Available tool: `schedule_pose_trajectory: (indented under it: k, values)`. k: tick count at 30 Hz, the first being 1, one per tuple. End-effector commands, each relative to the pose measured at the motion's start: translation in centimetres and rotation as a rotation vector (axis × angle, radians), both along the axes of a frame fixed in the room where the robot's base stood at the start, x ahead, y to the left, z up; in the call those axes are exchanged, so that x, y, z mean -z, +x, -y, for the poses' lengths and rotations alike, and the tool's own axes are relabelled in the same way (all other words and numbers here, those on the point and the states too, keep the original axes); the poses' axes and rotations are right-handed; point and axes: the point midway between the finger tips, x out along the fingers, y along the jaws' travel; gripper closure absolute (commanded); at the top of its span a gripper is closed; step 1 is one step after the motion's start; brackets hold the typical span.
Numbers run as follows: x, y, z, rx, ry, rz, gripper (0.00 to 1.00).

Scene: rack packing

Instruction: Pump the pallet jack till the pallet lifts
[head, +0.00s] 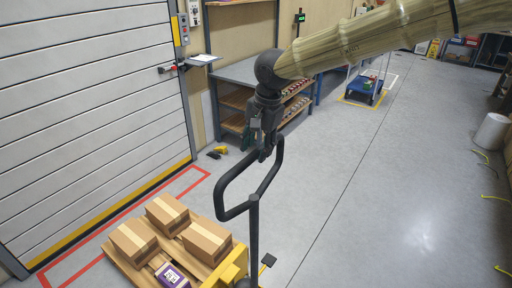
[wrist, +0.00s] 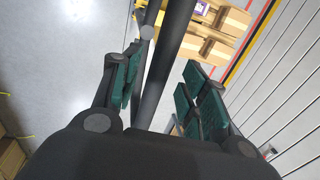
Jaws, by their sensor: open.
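The pallet jack's dark loop handle (head: 233,209) stands upright in the head view, on a post above its yellow body (head: 230,270). My gripper (head: 266,150) is at the top of the loop. In the wrist view its green-padded fingers (wrist: 160,95) are spread, with the dark handle bar (wrist: 168,50) running between them. I cannot tell whether a pad touches the bar. The wooden pallet (head: 128,268) carries cardboard boxes (head: 207,240) and a purple box (head: 172,275). Its underside is hidden, so its height off the floor cannot be told.
A white shutter door (head: 90,100) stands at the left, behind red floor lines (head: 100,255). A workbench with shelves (head: 240,75) stands behind my gripper. A blue cart (head: 364,86) is farther back. The grey floor (head: 390,200) at the right is mostly clear.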

Motion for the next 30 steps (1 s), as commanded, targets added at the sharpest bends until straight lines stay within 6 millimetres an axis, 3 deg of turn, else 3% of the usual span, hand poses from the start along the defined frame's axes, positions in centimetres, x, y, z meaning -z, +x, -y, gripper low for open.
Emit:
schedule_pose_trajectory:
  k: [6, 15, 23, 30]
  values:
    - [1.4, 0.1, -0.2, 0.000, 0.000, -0.001, 0.56]
    - [1.6, 0.2, -0.3, -0.001, 0.000, -0.001, 0.56]
    - [1.5, 0.2, -0.3, -0.001, 0.000, -0.001, 1.00]
    - [1.5, 0.1, -0.2, -0.002, 0.002, 0.001, 1.00]
